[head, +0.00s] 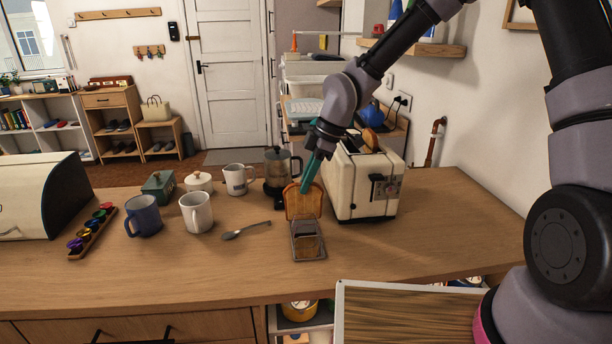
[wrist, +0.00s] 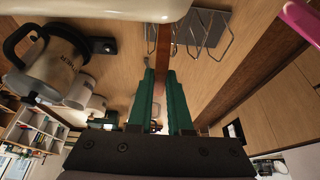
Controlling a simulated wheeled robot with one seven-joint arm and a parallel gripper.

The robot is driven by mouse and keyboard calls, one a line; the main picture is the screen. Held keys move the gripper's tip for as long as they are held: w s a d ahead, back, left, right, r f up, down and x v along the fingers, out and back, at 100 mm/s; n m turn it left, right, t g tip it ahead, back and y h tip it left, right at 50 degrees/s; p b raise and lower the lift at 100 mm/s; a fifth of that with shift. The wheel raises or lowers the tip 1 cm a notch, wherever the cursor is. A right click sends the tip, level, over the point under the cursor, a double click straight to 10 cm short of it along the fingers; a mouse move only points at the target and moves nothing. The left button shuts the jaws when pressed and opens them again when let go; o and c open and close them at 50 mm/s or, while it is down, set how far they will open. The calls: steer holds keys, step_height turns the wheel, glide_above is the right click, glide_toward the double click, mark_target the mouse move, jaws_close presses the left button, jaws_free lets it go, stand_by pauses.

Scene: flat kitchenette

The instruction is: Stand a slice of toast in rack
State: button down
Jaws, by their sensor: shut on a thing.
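My gripper (head: 312,172), with teal fingers, is shut on a slice of toast (head: 303,204) by its upper edge. The slice hangs upright, its browned face toward the head camera. It shows edge-on as a brown strip (wrist: 163,45) between the fingers (wrist: 168,84) in the wrist view. The wire rack (head: 308,257) stands on the counter just in front of and below the slice in the head view. I cannot tell whether the slice touches it.
The cream toaster (head: 350,196) stands close to the right, with browned bread (head: 370,139) at its top. A coffee press (head: 276,172) is behind the slice. A spoon (head: 246,231), white mug (head: 196,213) and blue mug (head: 144,217) are to the left. The front counter is clear.

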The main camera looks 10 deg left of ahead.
steer(key=shift+f, duration=0.1)
steer(key=c, duration=0.8)
jaws_free()
steer(key=shift+o, duration=0.2)
steer(key=shift+r, duration=4)
